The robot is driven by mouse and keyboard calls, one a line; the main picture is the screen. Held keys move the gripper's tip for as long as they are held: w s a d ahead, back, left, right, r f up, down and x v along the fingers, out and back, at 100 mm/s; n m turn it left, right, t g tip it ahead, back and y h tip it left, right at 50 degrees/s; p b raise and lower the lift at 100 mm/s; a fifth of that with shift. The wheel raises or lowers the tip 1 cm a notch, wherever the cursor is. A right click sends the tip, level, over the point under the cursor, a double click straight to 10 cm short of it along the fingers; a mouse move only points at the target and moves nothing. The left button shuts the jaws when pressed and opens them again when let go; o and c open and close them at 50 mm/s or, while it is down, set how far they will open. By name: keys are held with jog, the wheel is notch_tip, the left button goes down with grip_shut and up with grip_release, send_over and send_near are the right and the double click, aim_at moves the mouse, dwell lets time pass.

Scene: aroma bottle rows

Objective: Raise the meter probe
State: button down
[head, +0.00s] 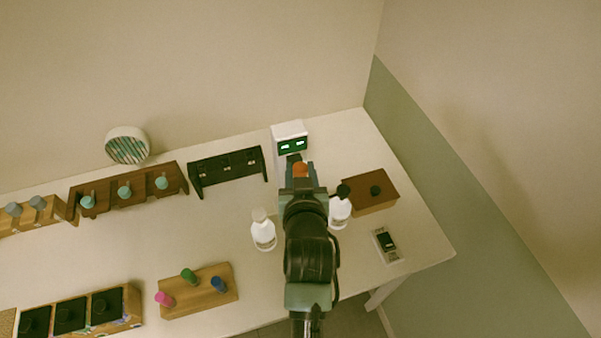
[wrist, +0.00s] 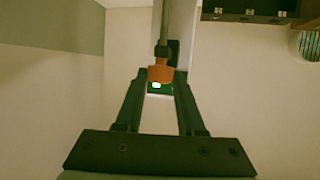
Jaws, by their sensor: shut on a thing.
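The meter (head: 289,132) is a white box with a green lit display at the back of the table. The probe (head: 300,170) shows an orange collar in front of the meter. In the wrist view the probe (wrist: 160,73) has the same orange collar with a dark shaft, lying between the fingertips. My gripper (wrist: 161,76) is shut on the probe at the orange collar. In the wrist view, part of the meter's display shows just past the collar. The probe's far end and any gap between it and the meter cannot be made out.
Two white bottles (head: 263,235) (head: 340,212) flank my arm. A black rack (head: 228,168) and wooden holders (head: 130,190) stand left.

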jog(key=shift+w+r, duration=0.1)
jog(key=shift+r, duration=0.3)
jog(key=c, duration=0.9)
grip_release()
jog(key=o, duration=0.4)
jog(key=shift+f, duration=0.1)
jog(key=b+v, duration=0.3)
jog(key=v, duration=1)
